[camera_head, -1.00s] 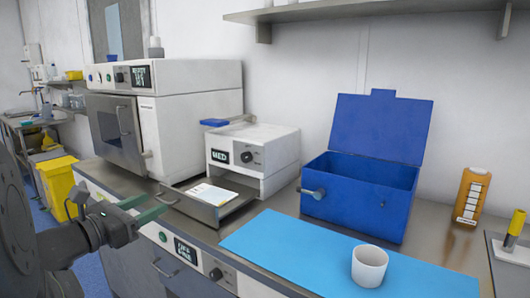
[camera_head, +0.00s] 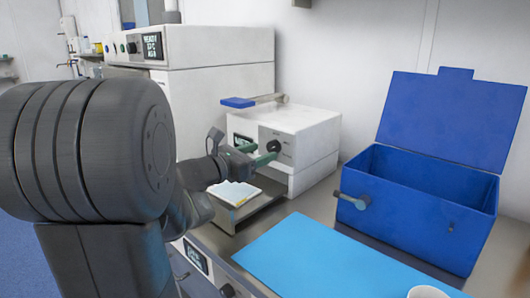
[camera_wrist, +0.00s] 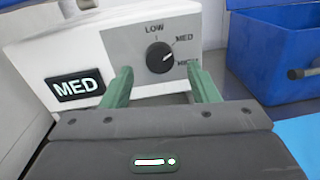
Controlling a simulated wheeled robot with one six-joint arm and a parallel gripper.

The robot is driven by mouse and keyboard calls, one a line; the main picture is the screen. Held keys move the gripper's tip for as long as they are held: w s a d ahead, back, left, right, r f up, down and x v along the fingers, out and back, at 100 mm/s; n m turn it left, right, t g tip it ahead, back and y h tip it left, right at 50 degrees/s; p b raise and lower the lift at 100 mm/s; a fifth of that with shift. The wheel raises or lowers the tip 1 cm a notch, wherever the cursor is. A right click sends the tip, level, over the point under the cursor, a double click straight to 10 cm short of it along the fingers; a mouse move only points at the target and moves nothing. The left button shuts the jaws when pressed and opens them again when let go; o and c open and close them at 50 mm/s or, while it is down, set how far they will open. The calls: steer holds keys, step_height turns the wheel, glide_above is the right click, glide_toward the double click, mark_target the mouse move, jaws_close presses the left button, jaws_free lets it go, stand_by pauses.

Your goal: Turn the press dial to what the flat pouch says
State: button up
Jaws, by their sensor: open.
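The dial's pale mark points right. The press display (camera_wrist: 77,86) reads MED. My gripper (camera_wrist: 160,78) is open, its green fingers either side of and a little below the dial in the picture; contact is not visible.
A blue box (camera_head: 440,220) with its lid up stands right of the press. A blue mat (camera_head: 320,262) lies in front, with a white cup (camera_head: 426,292) at its edge. A white oven-like unit (camera_head: 220,85) stands left of the press.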

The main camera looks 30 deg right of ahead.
mark_target(273, 147)
steer(key=shift+x, duration=1.3)
steer(key=shift+c, duration=0.4)
steer(key=c, duration=0.9)
